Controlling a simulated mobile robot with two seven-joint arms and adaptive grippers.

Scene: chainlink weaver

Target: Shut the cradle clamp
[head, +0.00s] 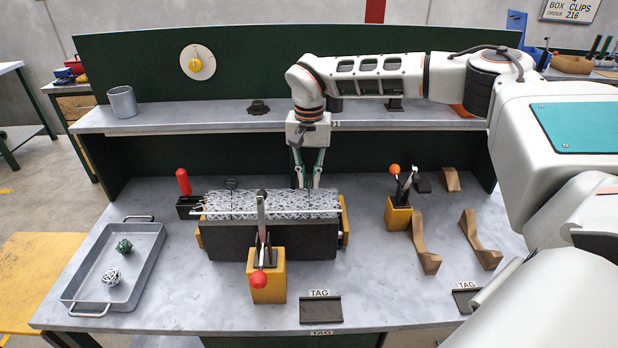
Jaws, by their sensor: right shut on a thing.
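The cradle (270,240) is a dark block between yellow end plates, with wire mesh (270,203) lying on top. In front of it stands a clamp on a yellow block (267,292), with an upright metal lever (261,215) and a red ball (258,279) low at the front. I cannot tell whether this clamp presses on the mesh. A red handle (183,182) stands upright on a black block at the cradle's left end. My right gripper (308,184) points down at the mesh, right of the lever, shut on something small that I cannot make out. My left gripper is not in view.
A grey tray (75,275) with two wire balls lies at left. An orange-knobbed lever on a yellow block (397,217) and wooden pieces (425,245) stand at right. A shelf (200,117) runs behind. Black tag holders (321,310) lie in front.

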